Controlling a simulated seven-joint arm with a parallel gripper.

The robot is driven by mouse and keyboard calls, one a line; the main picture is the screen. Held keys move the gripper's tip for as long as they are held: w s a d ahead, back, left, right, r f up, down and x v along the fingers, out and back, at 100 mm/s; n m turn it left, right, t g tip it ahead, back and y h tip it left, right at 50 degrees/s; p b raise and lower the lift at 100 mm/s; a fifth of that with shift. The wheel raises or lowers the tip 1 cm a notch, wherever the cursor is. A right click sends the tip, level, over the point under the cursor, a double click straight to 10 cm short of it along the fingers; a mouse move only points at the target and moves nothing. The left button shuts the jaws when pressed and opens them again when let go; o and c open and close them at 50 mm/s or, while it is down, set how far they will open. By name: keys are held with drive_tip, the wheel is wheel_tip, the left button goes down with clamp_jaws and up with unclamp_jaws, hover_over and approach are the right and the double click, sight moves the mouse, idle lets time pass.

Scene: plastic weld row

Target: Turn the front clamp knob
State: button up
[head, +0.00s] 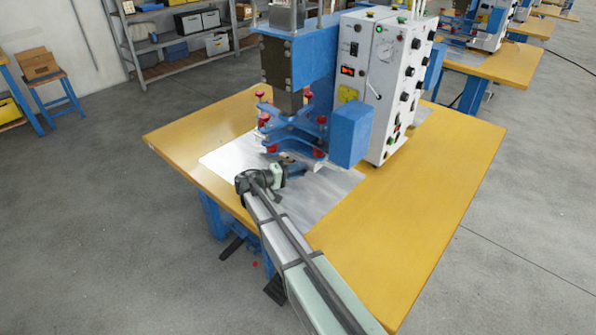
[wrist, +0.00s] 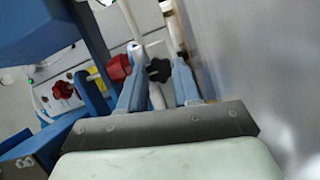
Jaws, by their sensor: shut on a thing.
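The blue welding press (head: 292,130) stands on the yellow table, with several red knobs on its clamp frame. My gripper (head: 298,168) reaches in low at the front of this frame, over the grey metal sheet. In the wrist view my gripper's two fingers (wrist: 158,82) stand on either side of a black star-shaped knob (wrist: 158,70), which I take as the front clamp knob, and they are shut on it. A red knob (wrist: 119,67) is just left of the left finger. In the head view my wrist and the press hide the gripped knob.
A white control box (head: 385,80) and a blue box (head: 349,135) stand right of the clamp frame. The yellow table (head: 430,200) is bare at right. A grey metal sheet (head: 325,195) lies under the press. Shelves and further tables are at the back.

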idle(0.4)
drive_tip(key=o, duration=1)
drive_tip(key=shift+o, duration=0.2)
drive_tip(key=shift+a, duration=0.1)
drive_tip(key=v, duration=1.3)
drive_tip(key=shift+s+a, duration=0.1)
drive_tip(key=shift+a, duration=0.25)
